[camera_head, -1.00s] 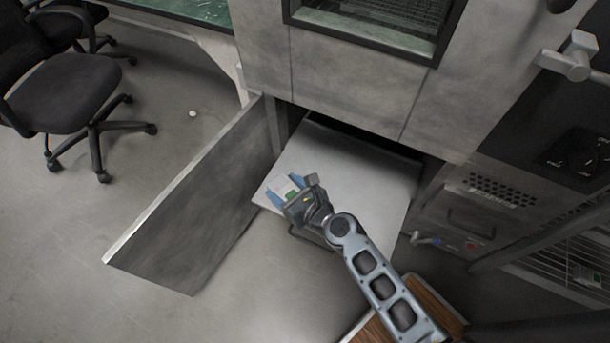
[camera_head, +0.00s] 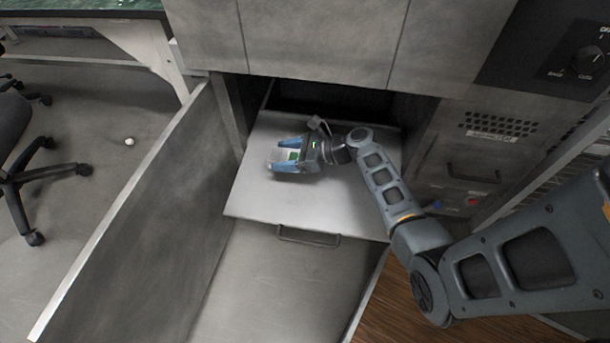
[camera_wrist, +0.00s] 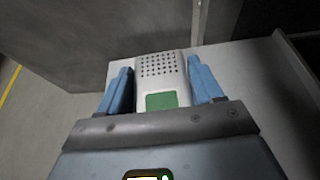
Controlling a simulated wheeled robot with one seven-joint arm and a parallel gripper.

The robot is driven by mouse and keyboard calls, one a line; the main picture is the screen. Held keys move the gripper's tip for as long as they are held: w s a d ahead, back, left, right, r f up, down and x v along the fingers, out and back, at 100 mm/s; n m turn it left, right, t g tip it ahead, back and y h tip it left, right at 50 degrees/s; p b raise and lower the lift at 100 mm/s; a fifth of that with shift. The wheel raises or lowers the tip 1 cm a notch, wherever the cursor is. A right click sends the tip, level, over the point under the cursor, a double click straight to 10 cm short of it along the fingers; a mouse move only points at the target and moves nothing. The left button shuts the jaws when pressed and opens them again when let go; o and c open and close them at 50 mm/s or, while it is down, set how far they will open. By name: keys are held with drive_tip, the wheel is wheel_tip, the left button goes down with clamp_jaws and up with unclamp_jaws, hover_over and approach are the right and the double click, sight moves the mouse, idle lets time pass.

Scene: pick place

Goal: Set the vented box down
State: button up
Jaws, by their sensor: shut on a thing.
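The vented box (camera_wrist: 161,66) is white with rows of small dark holes and a green panel. It sits between the two blue fingers of my gripper (camera_wrist: 162,82) in the wrist view. In the head view my gripper (camera_head: 285,168) is shut on the box (camera_head: 284,155), over the pale pulled-out shelf (camera_head: 330,215). I cannot tell whether the box touches the shelf surface. The shelf also shows in the wrist view (camera_wrist: 240,62).
An open grey cabinet door (camera_head: 135,215) stands to the left of the shelf. A handle (camera_head: 308,237) is on the front below the shelf. The cabinet face (camera_head: 320,40) rises behind. A black chair (camera_head: 22,150) is at far left. The shelf's right front is clear.

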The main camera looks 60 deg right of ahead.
sight(288, 180)
wheel_tip(288, 180, down, 8)
drive_tip(key=b, duration=0.3)
drive_tip(key=shift+f+b, duration=0.25)
drive_tip(key=shift+b, duration=0.05)
drive_tip(key=shift+r, duration=0.1)
drive_tip(key=o, duration=1.1)
drive_tip(key=shift+o, duration=0.2)
drive_tip(key=shift+s, duration=0.15)
drive_tip(key=p+v, duration=0.3)
drive_tip(key=v, duration=0.7)
drive_tip(key=shift+s+d+r, duration=0.15)
drive_tip(key=shift+s+r, duration=0.1)
drive_tip(key=shift+r, duration=0.05)
drive_tip(key=shift+s+d+r+p, duration=0.15)
drive_tip(key=shift+s+p, duration=0.15)
drive_tip(key=shift+s, duration=0.2)
